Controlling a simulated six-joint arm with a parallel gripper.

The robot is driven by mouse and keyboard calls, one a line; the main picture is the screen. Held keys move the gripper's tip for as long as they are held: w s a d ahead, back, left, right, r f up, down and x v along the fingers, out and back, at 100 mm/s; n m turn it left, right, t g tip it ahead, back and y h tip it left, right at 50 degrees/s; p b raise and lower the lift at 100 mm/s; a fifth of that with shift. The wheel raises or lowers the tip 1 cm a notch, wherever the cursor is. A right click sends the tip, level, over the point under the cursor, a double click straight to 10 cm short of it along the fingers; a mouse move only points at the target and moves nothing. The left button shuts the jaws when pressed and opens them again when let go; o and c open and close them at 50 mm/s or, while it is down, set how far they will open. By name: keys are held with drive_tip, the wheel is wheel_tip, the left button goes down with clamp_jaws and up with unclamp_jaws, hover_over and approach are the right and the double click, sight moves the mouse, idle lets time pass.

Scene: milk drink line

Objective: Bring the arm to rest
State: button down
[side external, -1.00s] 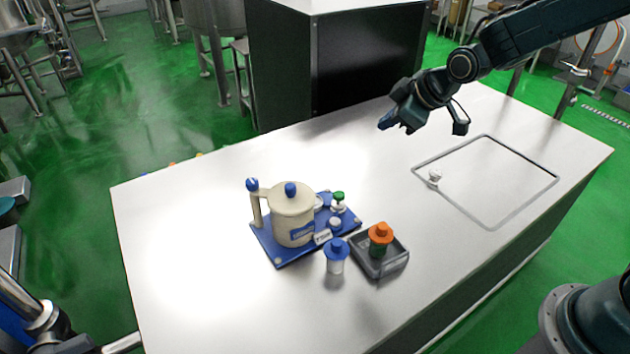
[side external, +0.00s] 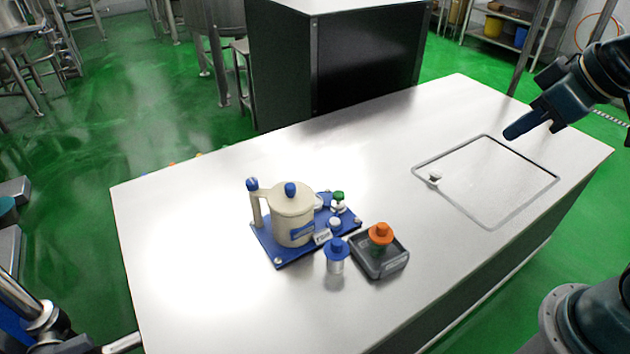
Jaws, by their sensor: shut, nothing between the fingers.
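My gripper (side external: 512,132) is at the right, in the air above the far side of the square outline on the table. Its blue fingertips point left and down, and they are shut with nothing between them. It is well apart from all the objects on the table. My arm comes in from the right edge, and part of it is out of frame.
On the white table (side external: 190,290), a cream jug-like vessel (side external: 291,215) stands on a blue base plate (side external: 277,258). Near it are a blue-capped bottle (side external: 337,256) and an orange-capped bottle (side external: 381,234) in a grey tray (side external: 392,270).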

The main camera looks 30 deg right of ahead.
drive_tip(key=s+m, duration=0.1)
drive_tip(key=s, duration=0.6)
drive_tip(key=shift+d+f+m+g, duration=0.2)
drive_tip(key=shift+d+m+g, duration=0.1)
drive_tip(key=shift+m, duration=0.1)
idle(0.5)
